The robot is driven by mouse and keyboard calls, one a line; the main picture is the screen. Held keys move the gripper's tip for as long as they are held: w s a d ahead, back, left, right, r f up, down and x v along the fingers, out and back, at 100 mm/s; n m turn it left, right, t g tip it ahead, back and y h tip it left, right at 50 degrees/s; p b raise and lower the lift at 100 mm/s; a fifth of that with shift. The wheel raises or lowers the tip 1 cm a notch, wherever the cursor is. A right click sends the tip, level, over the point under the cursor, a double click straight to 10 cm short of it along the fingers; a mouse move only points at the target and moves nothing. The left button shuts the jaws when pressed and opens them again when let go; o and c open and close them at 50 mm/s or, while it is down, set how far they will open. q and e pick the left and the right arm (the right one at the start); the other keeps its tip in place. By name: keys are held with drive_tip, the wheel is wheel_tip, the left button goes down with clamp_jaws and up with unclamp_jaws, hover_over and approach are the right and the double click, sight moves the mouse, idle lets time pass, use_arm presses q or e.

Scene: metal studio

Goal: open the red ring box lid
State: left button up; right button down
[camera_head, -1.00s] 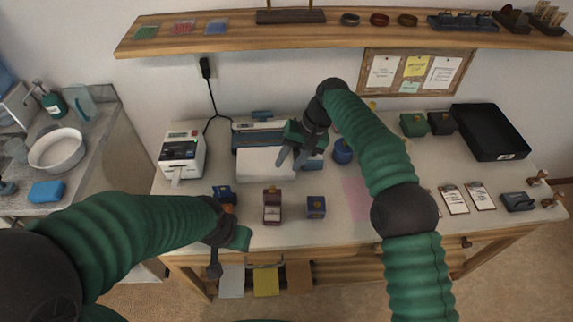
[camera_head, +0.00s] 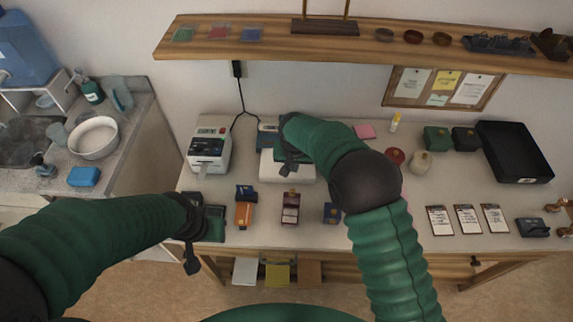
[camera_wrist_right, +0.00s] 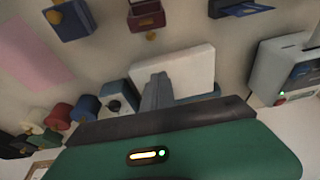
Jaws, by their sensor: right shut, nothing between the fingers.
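The red ring box (camera_head: 290,207) stands near the front edge of the table, left of a small blue box (camera_head: 331,213). Its upper part looks raised, but I cannot tell how far the lid is open. In the right wrist view the red box (camera_wrist_right: 146,15) is at the top edge, partly cut off, with a gold knob. My right gripper (camera_head: 288,168) is behind the box, over the white tray of a machine, apart from the box. Its fingers (camera_wrist_right: 155,90) are together and empty. My left gripper (camera_head: 193,262) hangs at the table's front left; its finger gap is unclear.
An orange-and-blue item (camera_head: 243,213) stands left of the ring box. A label printer (camera_head: 209,150) is at the back left. Several cards (camera_head: 467,220) lie at the right, and a black tray (camera_head: 513,152) is behind them. A wooden shelf (camera_head: 370,50) runs above.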

sight(292, 197)
drive_tip(key=x, duration=0.6)
drive_tip(key=shift+f+p, duration=0.1)
drive_tip(key=shift+p, duration=0.25)
drive_tip(key=shift+s+a+f+p, duration=0.1)
drive_tip(key=shift+s+p, duration=0.05)
drive_tip(key=shift+p, duration=0.2)
drive_tip(key=s, duration=0.2)
drive_tip(key=shift+s+a+p, duration=0.1)
drive_tip(key=shift+s+p, duration=0.2)
drive_tip(key=shift+p, duration=0.1)
drive_tip(key=shift+s, duration=0.5)
drive_tip(key=shift+w, duration=0.15)
